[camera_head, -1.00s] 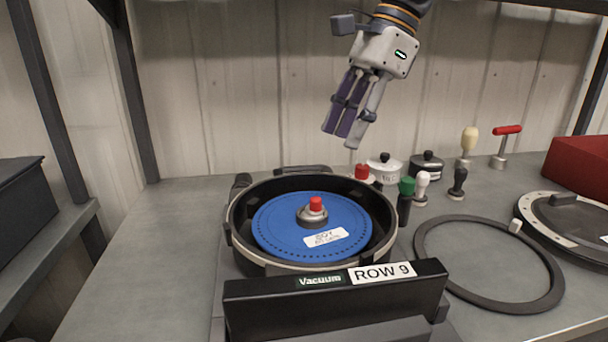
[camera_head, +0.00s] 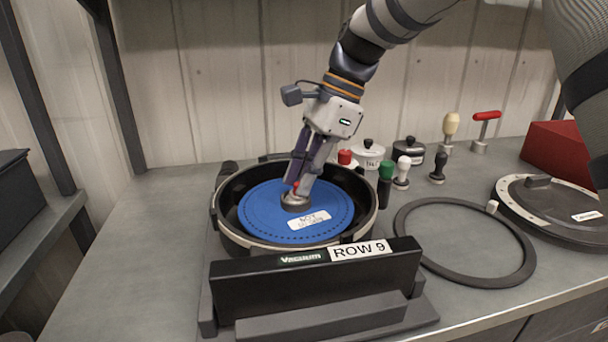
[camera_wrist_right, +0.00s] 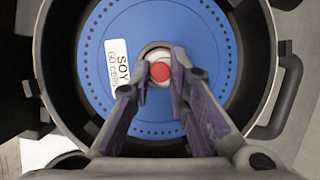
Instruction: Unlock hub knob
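The hub knob (camera_head: 296,188) is a small red cap on a grey metal hub (camera_head: 296,202) at the centre of the blue seed disc (camera_head: 260,212). The disc lies inside the black round meter housing (camera_head: 228,232). My right gripper (camera_head: 299,184) is down over the hub, and its purple fingers partly hide the knob in the head view. In the right wrist view, the red knob (camera_wrist_right: 160,73) sits between the two fingertips (camera_wrist_right: 161,75), which are spread on either side of it. Whether they touch it is not clear. My left gripper is not in view.
A black block labelled "Vacuum ROW 9" (camera_head: 395,268) stands in front of the housing. To the right are a black ring (camera_head: 407,256), several small knobs and handles, a round lid (camera_head: 505,200) and a red box (camera_head: 555,150). The bench is clear on the left.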

